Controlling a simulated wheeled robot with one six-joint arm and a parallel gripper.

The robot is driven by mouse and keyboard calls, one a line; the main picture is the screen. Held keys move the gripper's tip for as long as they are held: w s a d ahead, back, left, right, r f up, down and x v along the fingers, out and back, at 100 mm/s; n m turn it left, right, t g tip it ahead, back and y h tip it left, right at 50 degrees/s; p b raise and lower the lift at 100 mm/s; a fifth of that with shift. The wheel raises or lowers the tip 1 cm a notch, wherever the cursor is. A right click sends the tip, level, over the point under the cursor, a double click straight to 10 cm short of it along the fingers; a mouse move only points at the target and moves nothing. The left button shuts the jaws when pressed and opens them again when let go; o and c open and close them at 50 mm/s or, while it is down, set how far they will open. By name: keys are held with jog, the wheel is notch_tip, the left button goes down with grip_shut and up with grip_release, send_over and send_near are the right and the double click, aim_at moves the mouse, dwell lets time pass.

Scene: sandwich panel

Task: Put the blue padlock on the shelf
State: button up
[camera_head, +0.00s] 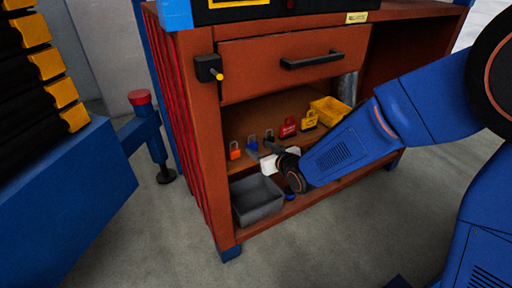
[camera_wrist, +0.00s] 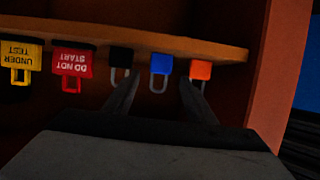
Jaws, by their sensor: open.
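The blue padlock (camera_head: 252,146) stands on the shelf (camera_head: 236,169) inside the orange-brown workbench, between an orange padlock and a black one. In the wrist view, which looks upside down, the blue padlock (camera_wrist: 161,65) sits centred between my open fingertips, with its shackle towards me. My gripper (camera_wrist: 160,77) is open and empty; I cannot tell whether either finger touches a padlock. In the head view my gripper (camera_head: 266,160) reaches in at the shelf's front and is partly hidden by my wrist.
The orange padlock (camera_wrist: 201,70) and black padlock (camera_wrist: 121,58) stand close beside the fingers. Red (camera_head: 288,127) and yellow (camera_head: 309,119) lockout padlocks and a yellow bin (camera_head: 331,110) are farther right. A grey bin (camera_head: 257,203) is below. The drawer (camera_head: 290,65) overhangs the shelf.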

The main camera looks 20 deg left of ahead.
jog(key=v, duration=0.7)
jog(key=shift+d, duration=0.15)
jog(key=d+r+m+h, duration=0.3)
jog(key=d+h, duration=0.1)
jog(key=d, duration=1.1)
jog(key=d+r+m+h, duration=0.2)
jog(key=d+r+h, duration=0.1)
jog(key=d, duration=1.1)
jog(key=s+d+r+m+g+h, duration=0.1)
jog(key=s+d+m+g, duration=0.1)
jog(key=s+d, duration=0.6)
jog(key=s+d+m+g+h, duration=0.2)
jog(key=s+d, duration=0.7)
jog(key=s, duration=0.5)
jog(key=shift+s+d+r+m+h, duration=0.25)
jog(key=shift+s+r+m+h, duration=0.1)
jog(key=shift+m, duration=0.15)
jog(key=shift+w, duration=0.1)
